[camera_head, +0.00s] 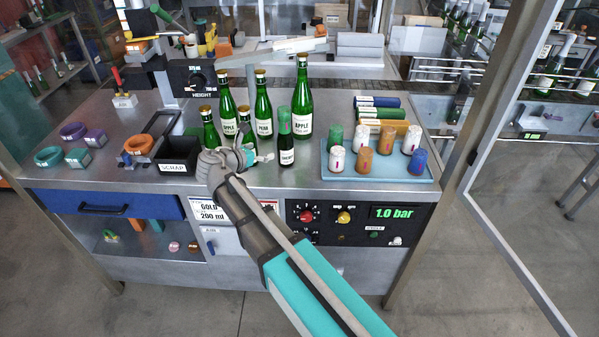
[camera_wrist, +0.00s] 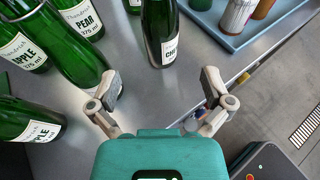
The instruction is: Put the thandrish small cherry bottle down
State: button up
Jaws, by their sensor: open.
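The small cherry bottle (camera_head: 286,151) stands upright on the steel worktop, dark green with a white label and a green sleeve on its neck. In the wrist view the cherry bottle (camera_wrist: 160,35) stands just beyond my fingertips, its label partly readable and its top cut off by the frame. My gripper (camera_head: 257,154) is just left of the bottle in the head view. In the wrist view my gripper (camera_wrist: 162,88) has its fingers spread wide, with only bare worktop between the tips. The fingers appear apart from the bottle.
A black scrap bin (camera_head: 178,167) is left. A blue tray (camera_head: 340,176) with several capsules is right. The worktop's front edge is near.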

jog(key=d+f+m+g, duration=0.1)
jog(key=d+m, duration=0.1)
jog(key=d, duration=0.1)
jog(key=s+d+f+m+g, duration=0.1)
jog(key=d+f+m, duration=0.1)
jog(key=d, duration=0.2)
jog(key=d+f+m+g, duration=0.1)
jog(key=d+m, duration=0.1)
jog(key=d, duration=0.1)
jog(key=shift+s+d+f+m+g, duration=0.2)
jog(key=shift+s+d+m+g, duration=0.15)
jog(key=shift+s+m+g, duration=0.05)
jog(key=s+d+f+m+g+y, duration=0.3)
jog(key=s+d+f+m+y, duration=0.1)
jog(key=s+d+m, duration=0.3)
jog(key=s+d+f+m+g+y, duration=0.4)
jog(key=s+d+m, duration=0.4)
jog(key=d+m, duration=0.3)
jog(key=shift+d+m+g, duration=0.15)
jog(key=shift+m+g, duration=0.15)
jog(key=shift+m, duration=1.7)
